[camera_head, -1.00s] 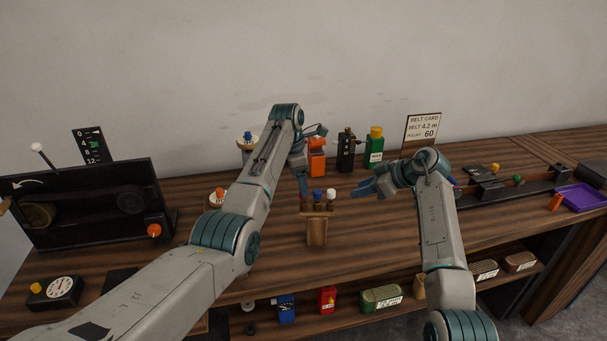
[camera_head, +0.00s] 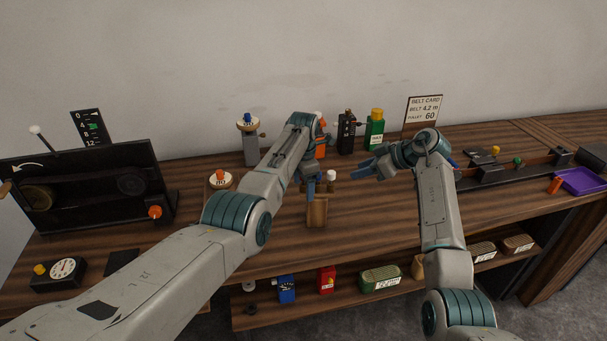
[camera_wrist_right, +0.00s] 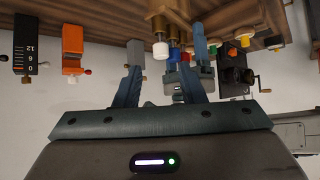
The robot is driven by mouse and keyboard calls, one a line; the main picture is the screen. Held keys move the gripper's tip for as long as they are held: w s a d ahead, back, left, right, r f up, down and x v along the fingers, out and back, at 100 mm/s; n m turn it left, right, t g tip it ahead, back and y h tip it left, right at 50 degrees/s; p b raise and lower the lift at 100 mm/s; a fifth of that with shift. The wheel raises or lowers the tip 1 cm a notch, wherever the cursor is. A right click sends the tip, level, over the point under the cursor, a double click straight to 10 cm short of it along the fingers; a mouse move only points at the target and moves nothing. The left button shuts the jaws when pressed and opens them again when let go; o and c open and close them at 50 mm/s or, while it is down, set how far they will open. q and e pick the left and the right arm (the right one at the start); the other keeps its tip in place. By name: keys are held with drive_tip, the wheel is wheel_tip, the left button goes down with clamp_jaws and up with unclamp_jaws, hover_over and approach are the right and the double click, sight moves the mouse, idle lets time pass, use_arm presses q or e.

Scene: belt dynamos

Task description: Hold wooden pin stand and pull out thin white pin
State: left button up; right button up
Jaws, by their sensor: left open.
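The wooden pin stand (camera_head: 317,213) stands on the bench in front of my left gripper. The thin white pin (camera_head: 331,175) sticks up at its right side. The white pin also shows in the upside-down right wrist view (camera_wrist_right: 160,47), next to the stand (camera_wrist_right: 172,12). My left gripper (camera_head: 318,186) is open and points down at the top of the stand, covering the other pins in the head view. Whether its fingers touch the stand I cannot tell. My right gripper (camera_head: 366,169) is open and empty, to the right of the stand and apart from it.
A dial post (camera_head: 249,145) stands back left. A shelf below the bench holds several small boxes. Bench in front of the stand is clear.

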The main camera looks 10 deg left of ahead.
use_arm(q)
drive_tip(key=shift+f, duration=0.3)
